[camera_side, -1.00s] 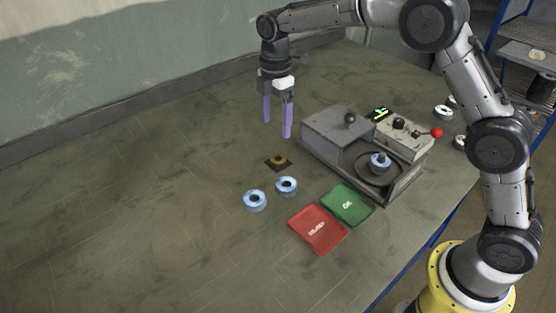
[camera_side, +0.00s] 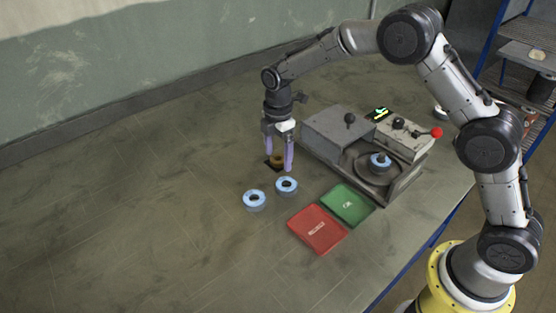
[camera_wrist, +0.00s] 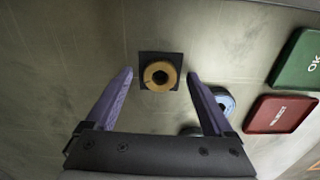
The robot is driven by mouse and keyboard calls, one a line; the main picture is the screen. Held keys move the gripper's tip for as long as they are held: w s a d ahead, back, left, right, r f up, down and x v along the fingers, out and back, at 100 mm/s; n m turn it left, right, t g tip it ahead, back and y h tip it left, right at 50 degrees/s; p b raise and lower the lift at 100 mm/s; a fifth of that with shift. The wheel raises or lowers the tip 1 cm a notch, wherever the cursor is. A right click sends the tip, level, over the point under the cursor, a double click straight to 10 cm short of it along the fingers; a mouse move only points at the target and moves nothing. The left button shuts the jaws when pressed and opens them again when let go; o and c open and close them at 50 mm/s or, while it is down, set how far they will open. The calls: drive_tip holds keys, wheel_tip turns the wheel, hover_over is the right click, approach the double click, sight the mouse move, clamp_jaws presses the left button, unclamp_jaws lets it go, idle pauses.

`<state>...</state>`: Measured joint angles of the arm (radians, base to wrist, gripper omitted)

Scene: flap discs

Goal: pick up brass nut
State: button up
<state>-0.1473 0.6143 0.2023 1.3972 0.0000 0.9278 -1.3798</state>
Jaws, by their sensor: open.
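The brass nut (camera_wrist: 146,76) is a gold ring lying flat on a small dark square pad (camera_wrist: 174,58) on the table. In the side view the brass nut (camera_side: 275,160) shows between the purple fingers of my gripper (camera_side: 279,168). In the wrist view my gripper (camera_wrist: 160,79) is open, with a finger to the left and a finger to the right of the nut. The fingers look apart from the nut, with nothing held. I cannot tell the exact height of the fingertips above the table.
Two blue-and-white discs (camera_side: 255,200) (camera_side: 287,185) lie near the pad. A red tray (camera_side: 308,240) and a green tray (camera_side: 340,198) lie to the right. A grey machine (camera_side: 325,130) with levers and a disc on its spindle stands behind them. The table's left side is clear.

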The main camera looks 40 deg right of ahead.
clamp_jaws()
drive_tip(key=shift+r, duration=0.1)
idle(0.4)
